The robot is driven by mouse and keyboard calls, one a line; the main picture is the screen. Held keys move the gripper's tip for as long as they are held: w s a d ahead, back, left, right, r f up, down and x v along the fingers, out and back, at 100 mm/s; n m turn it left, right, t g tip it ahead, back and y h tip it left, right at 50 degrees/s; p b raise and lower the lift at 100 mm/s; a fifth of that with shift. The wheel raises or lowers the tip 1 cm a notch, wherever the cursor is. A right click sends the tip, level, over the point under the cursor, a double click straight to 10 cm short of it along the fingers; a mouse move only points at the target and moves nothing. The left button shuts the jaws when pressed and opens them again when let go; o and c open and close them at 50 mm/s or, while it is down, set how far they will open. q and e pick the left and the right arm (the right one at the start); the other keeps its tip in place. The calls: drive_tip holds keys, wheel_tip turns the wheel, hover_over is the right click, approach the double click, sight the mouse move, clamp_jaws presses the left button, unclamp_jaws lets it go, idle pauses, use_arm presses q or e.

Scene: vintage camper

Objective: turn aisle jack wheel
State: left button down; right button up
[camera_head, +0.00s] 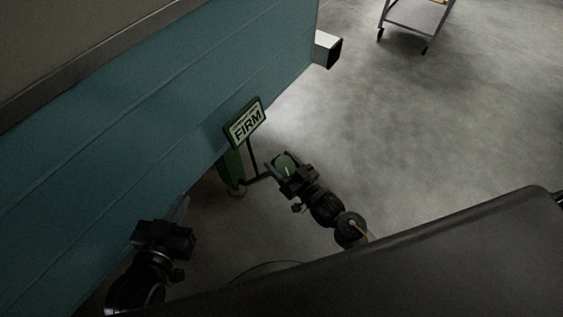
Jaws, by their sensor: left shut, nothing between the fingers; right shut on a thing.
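A green jack (231,170) stands on the floor against the teal wall of the camper. A sign (246,123) reading "FIRM" rises on a thin dark post beside it. My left gripper (183,207) is shut and empty, low and left, close to the teal wall and apart from the jack.
The teal camper wall (130,140) fills the left side, with a square metal tube end (327,50) sticking out at its corner. A grey cart (418,18) stands at the top right. The concrete floor (440,120) between is clear.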

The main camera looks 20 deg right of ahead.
drive_tip(key=o, duration=1)
drive_tip(key=shift+c, duration=0.2)
drive_tip(key=shift+s+d, duration=0.1)
drive_tip(key=shift+s, duration=0.2)
use_arm(q)
drive_tip(key=s+a+f+n+g+y+p, duration=0.1)
drive_tip(key=a+f+g+y, duration=0.1)
drive_tip(key=a+f+g, duration=0.1)
drive_tip(key=shift+s+a+f, duration=0.3)
drive_tip(key=shift+s+f, duration=0.1)
drive_tip(key=shift+f, duration=0.35)
use_arm(e)
drive_tip(key=v, duration=1)
